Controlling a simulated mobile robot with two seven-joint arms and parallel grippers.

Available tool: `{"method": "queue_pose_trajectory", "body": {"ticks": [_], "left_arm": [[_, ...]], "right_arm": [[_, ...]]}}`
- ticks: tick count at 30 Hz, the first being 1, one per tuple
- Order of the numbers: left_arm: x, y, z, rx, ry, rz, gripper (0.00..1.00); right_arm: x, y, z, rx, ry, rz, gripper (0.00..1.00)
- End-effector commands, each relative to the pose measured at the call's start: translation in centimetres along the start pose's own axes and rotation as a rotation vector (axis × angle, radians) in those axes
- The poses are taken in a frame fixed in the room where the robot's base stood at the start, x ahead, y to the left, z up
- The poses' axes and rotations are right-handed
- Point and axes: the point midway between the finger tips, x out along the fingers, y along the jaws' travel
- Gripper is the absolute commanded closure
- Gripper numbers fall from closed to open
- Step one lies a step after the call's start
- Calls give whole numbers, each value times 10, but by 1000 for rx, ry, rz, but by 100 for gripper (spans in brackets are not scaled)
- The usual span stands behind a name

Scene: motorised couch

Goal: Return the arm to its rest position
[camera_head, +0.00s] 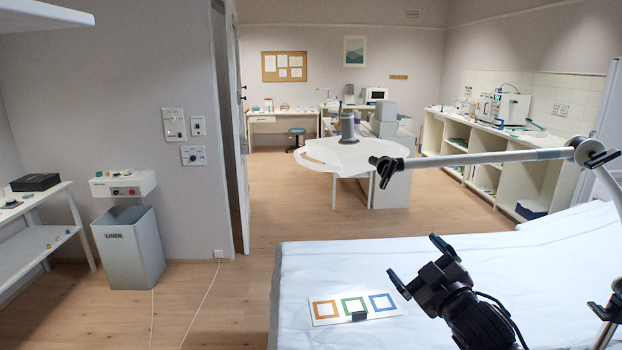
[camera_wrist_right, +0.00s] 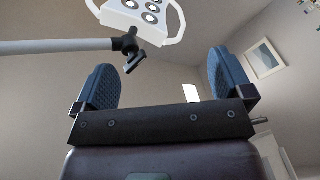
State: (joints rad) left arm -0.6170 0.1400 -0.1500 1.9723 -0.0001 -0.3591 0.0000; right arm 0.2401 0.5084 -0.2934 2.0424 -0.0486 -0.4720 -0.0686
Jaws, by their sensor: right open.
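My right gripper (camera_head: 415,256) is raised above the couch (camera_head: 310,265), to the right of the card with coloured squares. Its two dark fingers are spread with nothing between them. In the right wrist view the open fingers (camera_wrist_right: 166,80) show blue ribbed pads and point up toward the ceiling and a lamp. My left gripper is not in either view.
A lamp arm (camera_head: 490,158) crosses above the couch, and its lamp head (camera_wrist_right: 140,18) shows in the right wrist view. A card (camera_head: 330,320) with orange, green and blue squares lies on the couch. A small dark block (camera_head: 358,316) is at its front edge.

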Motion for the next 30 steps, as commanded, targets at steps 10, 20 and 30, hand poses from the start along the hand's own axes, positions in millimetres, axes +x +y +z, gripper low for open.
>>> {"method": "queue_pose_trajectory", "body": {"ticks": [10,20,30], "left_arm": [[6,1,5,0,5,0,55],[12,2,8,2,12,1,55],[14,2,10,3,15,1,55]], "right_arm": [[-98,-88,135,346,-247,10,2],[-230,-170,228,549,-548,55,2],[-314,-212,255,618,-716,66,2]]}}
